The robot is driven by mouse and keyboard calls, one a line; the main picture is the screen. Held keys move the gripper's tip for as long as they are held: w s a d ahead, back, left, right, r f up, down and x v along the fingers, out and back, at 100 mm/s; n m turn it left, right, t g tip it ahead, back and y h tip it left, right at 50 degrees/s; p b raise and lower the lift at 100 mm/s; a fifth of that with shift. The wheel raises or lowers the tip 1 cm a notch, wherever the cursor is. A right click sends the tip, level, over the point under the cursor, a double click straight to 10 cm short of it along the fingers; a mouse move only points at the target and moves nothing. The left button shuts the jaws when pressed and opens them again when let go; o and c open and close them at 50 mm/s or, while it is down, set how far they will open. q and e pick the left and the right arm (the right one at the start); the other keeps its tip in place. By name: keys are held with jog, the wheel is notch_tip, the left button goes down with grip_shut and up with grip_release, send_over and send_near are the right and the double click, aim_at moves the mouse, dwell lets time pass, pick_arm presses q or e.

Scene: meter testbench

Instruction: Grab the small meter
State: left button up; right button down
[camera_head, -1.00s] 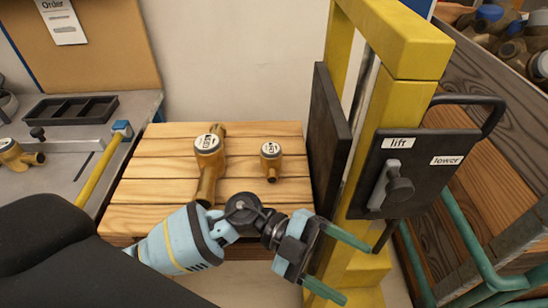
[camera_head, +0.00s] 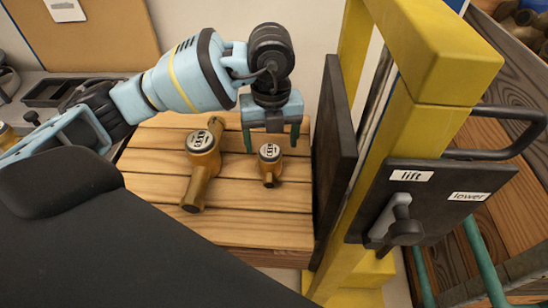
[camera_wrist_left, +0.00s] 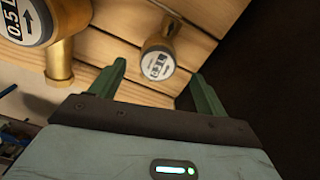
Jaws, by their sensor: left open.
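The small meter (camera_head: 270,165), brass with a round white-faced top, stands on the slatted wooden platform (camera_head: 255,232). A larger brass meter (camera_head: 201,165) stands to its left. My left gripper (camera_head: 271,142) is open and points down, its two green fingers behind and to either side of the small meter's top. In the left wrist view the small meter (camera_wrist_left: 157,60) shows beyond and between the open fingertips (camera_wrist_left: 158,75), with nothing held. The larger meter (camera_wrist_left: 45,30) is at the upper left there. My right gripper is not in view.
A dark upright plate (camera_head: 334,150) and a yellow frame (camera_head: 395,130) stand close to the right of the platform. A lever panel (camera_head: 430,205) marked lift and lower is on the frame. A grey bench with a black tray (camera_head: 55,92) is at the left.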

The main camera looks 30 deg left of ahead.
aim_at(270, 162)
pick_arm(q)
jog(key=shift+a+f, duration=0.15)
jog(key=shift+f, duration=3.8)
jog(key=c, duration=1.3)
jog(key=shift+c, duration=0.4)
jog(key=shift+r, duration=0.1)
notch_tip(270, 162, up, 10)
